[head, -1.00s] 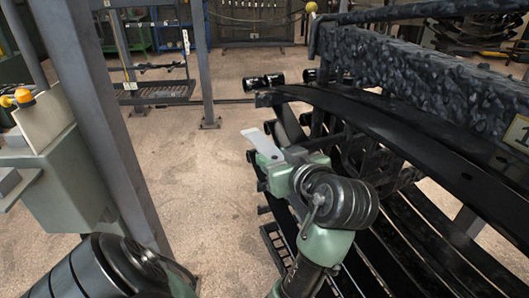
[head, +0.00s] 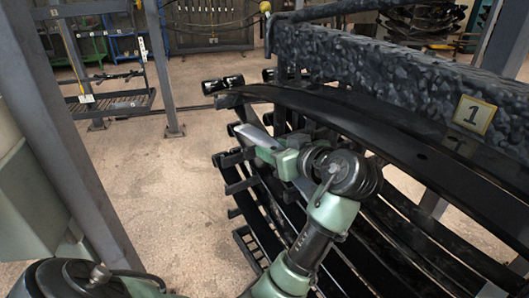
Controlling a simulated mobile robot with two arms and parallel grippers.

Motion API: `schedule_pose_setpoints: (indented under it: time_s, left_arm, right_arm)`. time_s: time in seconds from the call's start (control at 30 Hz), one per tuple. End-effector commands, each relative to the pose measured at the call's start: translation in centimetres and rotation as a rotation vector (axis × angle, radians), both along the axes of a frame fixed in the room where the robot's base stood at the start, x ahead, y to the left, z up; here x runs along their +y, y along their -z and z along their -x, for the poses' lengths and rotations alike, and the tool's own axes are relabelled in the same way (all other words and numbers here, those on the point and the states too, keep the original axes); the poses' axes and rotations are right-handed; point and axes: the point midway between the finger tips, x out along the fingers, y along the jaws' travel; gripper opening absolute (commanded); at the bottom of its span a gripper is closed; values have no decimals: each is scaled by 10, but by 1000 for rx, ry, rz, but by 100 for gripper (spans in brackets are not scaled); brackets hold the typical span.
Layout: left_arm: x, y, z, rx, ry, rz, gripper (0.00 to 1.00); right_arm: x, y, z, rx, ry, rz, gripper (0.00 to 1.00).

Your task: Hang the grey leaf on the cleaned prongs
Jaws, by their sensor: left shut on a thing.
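My left gripper (head: 272,147) is at the near left end of the black spring rack, shut on a pale grey strip, the grey leaf (head: 252,134). The leaf's end sticks out past the jaws toward the upper left; the rest is largely hidden by the gripper and arm. Black prongs (head: 238,158) stick out to the left from the rack in several levels, below the topmost black leaf (head: 300,98). The leaf end is close to the prongs; I cannot tell if it touches them. I cannot tell which prongs are cleaned. My right gripper is not in view.
A mottled dark beam (head: 390,70) with a number 1 plate (head: 474,115) runs above the rack. A grey post (head: 70,170) stands at the left. The concrete floor (head: 165,180) between post and rack is clear. A low rack (head: 115,105) stands behind.

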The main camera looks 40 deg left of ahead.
Motion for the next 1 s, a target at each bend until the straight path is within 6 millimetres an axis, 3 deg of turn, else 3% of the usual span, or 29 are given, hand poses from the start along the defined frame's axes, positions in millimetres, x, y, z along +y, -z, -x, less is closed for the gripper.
schedule_pose_setpoints:
  time_s: [0.17, 0.43, 0.9, 0.93, 1.0]
  left_arm:
    - [-5, 1, -14, -5, 0, -4, 0]
    - [-5, 21, -13, -6, 0, -3, 0]
    - [-5, 24, -13, -6, 0, -4, 0]
    - [-5, 24, -13, -6, 0, -4, 44]
    - [-5, 24, -13, -6, 0, -3, 63]
  right_arm:
    - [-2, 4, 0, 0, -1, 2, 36]
    - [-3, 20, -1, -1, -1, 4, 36]
    - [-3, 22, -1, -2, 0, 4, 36]
    - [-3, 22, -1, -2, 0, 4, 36]
    - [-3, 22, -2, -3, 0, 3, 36]
